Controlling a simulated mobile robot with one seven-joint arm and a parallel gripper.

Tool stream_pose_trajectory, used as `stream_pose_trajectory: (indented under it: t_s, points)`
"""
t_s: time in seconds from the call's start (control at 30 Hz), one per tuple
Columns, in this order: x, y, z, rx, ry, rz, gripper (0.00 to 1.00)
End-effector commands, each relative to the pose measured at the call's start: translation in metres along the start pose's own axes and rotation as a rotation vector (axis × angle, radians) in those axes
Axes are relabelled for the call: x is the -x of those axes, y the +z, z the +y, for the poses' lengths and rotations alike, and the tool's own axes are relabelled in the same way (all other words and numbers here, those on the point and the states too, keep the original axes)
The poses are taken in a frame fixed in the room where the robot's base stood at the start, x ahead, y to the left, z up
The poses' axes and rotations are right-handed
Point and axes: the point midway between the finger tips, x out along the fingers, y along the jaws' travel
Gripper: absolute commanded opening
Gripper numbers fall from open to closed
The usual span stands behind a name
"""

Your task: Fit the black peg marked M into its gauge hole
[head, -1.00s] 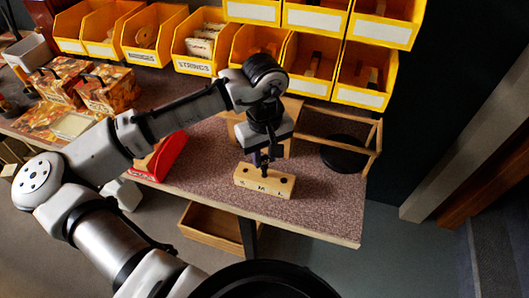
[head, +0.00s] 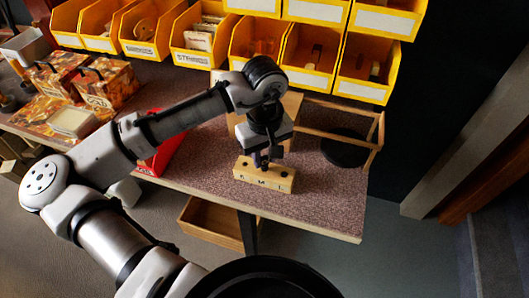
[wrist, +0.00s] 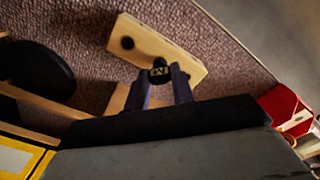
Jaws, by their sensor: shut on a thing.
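The pale wooden gauge block (head: 264,178) lies on the bench, with letters on its front face and dark holes in its top. It also shows in the wrist view (wrist: 185,57). My gripper (head: 263,161) points down over the middle of the block. In the wrist view my gripper (wrist: 161,80) is shut on the black peg (wrist: 159,73), whose marked end faces the camera. One end hole shows clear of the peg. The peg's lower end is hidden, so I cannot tell whether it has entered the middle hole.
A black round thing (head: 344,149) lies right of the block inside a wooden frame (head: 377,135). A red holder (head: 163,155) stands to the left. Yellow bins (head: 255,62) line the back. The bench (head: 320,205) is clear in front and right of the block.

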Motion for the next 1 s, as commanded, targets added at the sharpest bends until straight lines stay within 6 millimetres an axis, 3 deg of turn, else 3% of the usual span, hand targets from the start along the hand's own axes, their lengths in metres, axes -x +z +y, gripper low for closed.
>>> stream_pose_trajectory:
  t_s: [0.3,0.33,0.53,0.83,1.0]
  points:
    - [-0.009,0.000,0.000,0.000,0.000,-0.001,0.00]
    - [-0.009,0.000,0.000,0.000,0.000,-0.001,0.25]
    - [-0.008,0.000,0.000,0.000,0.000,0.000,0.49]
    - [-0.006,0.000,0.000,0.000,0.000,0.000,0.49]
    - [0.015,0.000,0.001,0.000,0.001,0.002,0.49]
